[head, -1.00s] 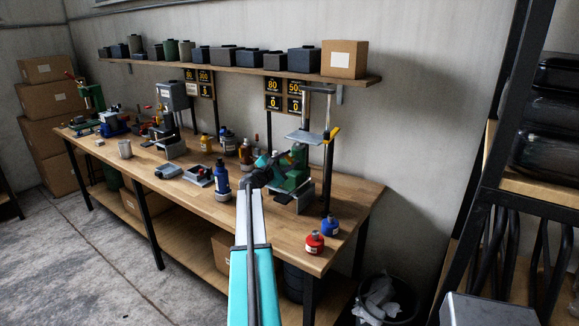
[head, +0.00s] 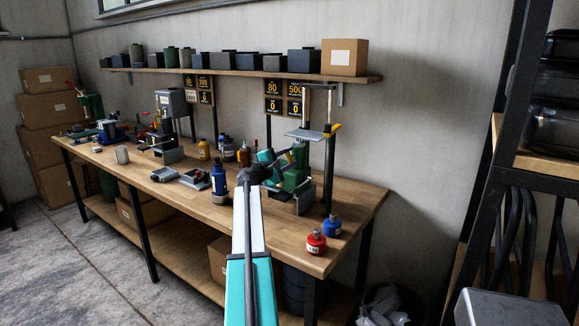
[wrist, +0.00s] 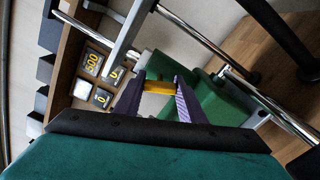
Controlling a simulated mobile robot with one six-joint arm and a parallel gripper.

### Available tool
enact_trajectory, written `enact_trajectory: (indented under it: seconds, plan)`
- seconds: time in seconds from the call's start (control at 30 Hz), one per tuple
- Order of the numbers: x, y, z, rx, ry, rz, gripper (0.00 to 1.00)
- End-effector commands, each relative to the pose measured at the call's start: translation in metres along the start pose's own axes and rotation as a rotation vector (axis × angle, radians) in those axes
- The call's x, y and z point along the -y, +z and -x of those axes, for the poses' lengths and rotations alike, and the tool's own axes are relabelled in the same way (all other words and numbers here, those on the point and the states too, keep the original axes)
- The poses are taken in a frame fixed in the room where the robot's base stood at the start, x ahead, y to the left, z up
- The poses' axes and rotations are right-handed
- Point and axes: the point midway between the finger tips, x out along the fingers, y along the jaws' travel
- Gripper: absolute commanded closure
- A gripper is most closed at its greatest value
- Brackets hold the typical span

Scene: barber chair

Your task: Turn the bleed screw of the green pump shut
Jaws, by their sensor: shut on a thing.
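The green pump (head: 297,178) stands on the right part of the workbench, on a grey base. In the wrist view its green body (wrist: 215,110) is just beyond the fingers. My gripper (wrist: 160,90) is shut on a small yellow piece at the pump, which looks like the bleed screw (wrist: 158,86). One dark finger is on each side of it. In the head view my gripper (head: 283,155) is at the pump's upper left side, and the screw is too small to make out. How far the screw is turned cannot be told.
A metal stand (head: 327,150) with a small platform rises behind the pump. A blue bottle (head: 219,183) stands to the left. Red (head: 316,241) and blue (head: 332,225) flasks stand at the bench's front right. Number signs (head: 285,97) hang behind.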

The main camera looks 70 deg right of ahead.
Motion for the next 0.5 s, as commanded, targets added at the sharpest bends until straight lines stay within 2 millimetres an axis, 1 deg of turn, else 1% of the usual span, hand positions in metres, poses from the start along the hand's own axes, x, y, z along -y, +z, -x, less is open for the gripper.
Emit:
enact_trajectory:
  seconds: [0.03,0.5]
  plan:
    - [0.0077,-0.0017,0.0002,0.003,-0.004,-0.023,0.86]
    - [0.0078,-0.0018,0.0002,0.004,-0.005,-0.258,0.86]
